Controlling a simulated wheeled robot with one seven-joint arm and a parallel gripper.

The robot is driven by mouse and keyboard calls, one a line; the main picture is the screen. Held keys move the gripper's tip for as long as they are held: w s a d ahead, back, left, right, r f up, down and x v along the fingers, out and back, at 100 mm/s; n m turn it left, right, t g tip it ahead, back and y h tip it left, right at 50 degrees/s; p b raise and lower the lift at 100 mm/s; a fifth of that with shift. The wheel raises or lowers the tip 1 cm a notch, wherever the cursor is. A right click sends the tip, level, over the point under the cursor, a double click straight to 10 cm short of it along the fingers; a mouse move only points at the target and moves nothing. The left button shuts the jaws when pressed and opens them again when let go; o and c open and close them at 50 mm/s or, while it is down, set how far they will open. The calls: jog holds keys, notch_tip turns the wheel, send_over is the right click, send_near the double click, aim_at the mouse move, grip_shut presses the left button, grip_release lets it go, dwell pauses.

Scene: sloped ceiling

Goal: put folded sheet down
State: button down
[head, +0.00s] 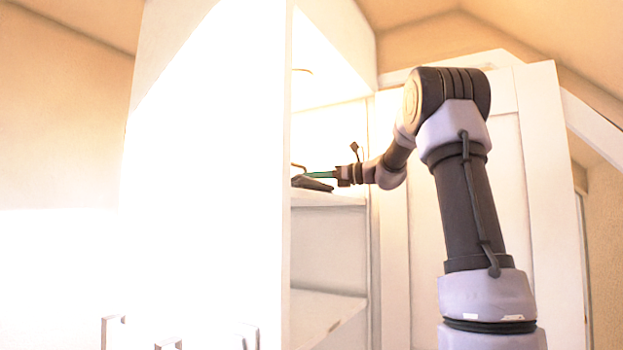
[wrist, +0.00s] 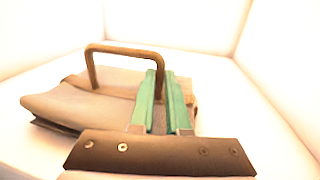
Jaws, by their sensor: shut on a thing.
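The folded sheet (wrist: 62,102) is a grey-beige layered bundle lying flat at the left and middle of the wrist view. In the head view it is a small dark shape (head: 310,184) on the upper shelf. In the head view my gripper (head: 320,175) reaches in from the right, level with the shelf top. The fingers hide part of the sheet. The sheet looks to be at the shelf surface; whether all of it touches is unclear.
Bare shelf shows right of the sheet in the wrist view.

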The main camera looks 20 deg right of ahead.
jog(key=shift+f, duration=0.15)
jog(key=c, duration=0.9)
grip_release()
jog(key=shift+f, duration=0.1)
jog(key=shift+s+d, duration=0.15)
jog(key=shift+d, duration=0.15)
jog(key=v, duration=1.1)
jog(key=shift+s+d, duration=0.1)
jog(key=shift+s, duration=0.05)
jog(key=shift+d, duration=0.1)
